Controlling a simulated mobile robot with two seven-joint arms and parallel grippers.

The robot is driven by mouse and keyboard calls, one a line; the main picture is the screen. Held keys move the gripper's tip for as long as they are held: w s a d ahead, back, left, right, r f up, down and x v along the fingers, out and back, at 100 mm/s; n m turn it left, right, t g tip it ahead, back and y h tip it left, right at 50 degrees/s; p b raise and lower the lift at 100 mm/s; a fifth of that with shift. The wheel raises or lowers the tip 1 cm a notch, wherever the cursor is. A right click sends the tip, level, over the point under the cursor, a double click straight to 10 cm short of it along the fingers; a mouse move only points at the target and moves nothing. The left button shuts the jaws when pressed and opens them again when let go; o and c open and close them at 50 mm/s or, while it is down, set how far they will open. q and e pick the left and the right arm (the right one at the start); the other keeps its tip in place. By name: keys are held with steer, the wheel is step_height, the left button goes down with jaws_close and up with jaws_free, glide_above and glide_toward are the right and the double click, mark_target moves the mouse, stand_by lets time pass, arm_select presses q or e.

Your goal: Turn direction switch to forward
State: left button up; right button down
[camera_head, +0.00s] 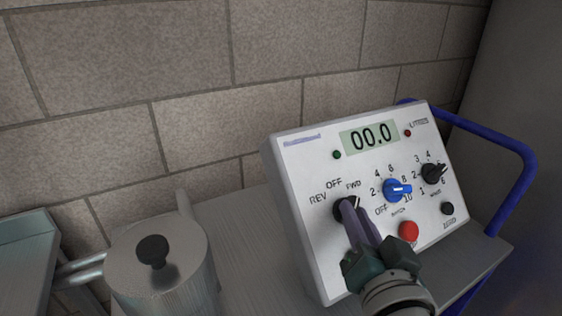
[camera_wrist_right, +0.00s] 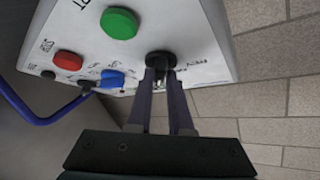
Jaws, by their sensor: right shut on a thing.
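The direction switch (camera_head: 341,209) is a black knob at the left of the white control panel (camera_head: 303,237), with the labels REV, OFF and FWD around it. My right gripper (camera_head: 351,208) is shut on this knob, one finger on each side. A white mark shows at the knob's upper right, toward FWD. In the right wrist view the two fingers (camera_wrist_right: 161,78) reach the black knob (camera_wrist_right: 160,57), partly hiding it. My left gripper is not in view.
On the panel are a display (camera_head: 371,136) reading 00.0, a blue knob (camera_head: 396,190), a black knob (camera_head: 432,174) and a red button (camera_head: 408,231). A green button (camera_wrist_right: 119,22) shows in the wrist view. A lidded metal pot (camera_head: 164,275) stands left; a blue rail (camera_head: 519,158) curves right.

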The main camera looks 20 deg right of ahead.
steer(key=shift+r+m+h+p, duration=0.1)
steer(key=shift+m+h+p, duration=0.2)
steer(key=shift+m, duration=0.4)
steer(key=shift+g, duration=0.3)
steer(key=c, duration=0.8)
jaws_free()
steer(key=shift+s+a, duration=0.1)
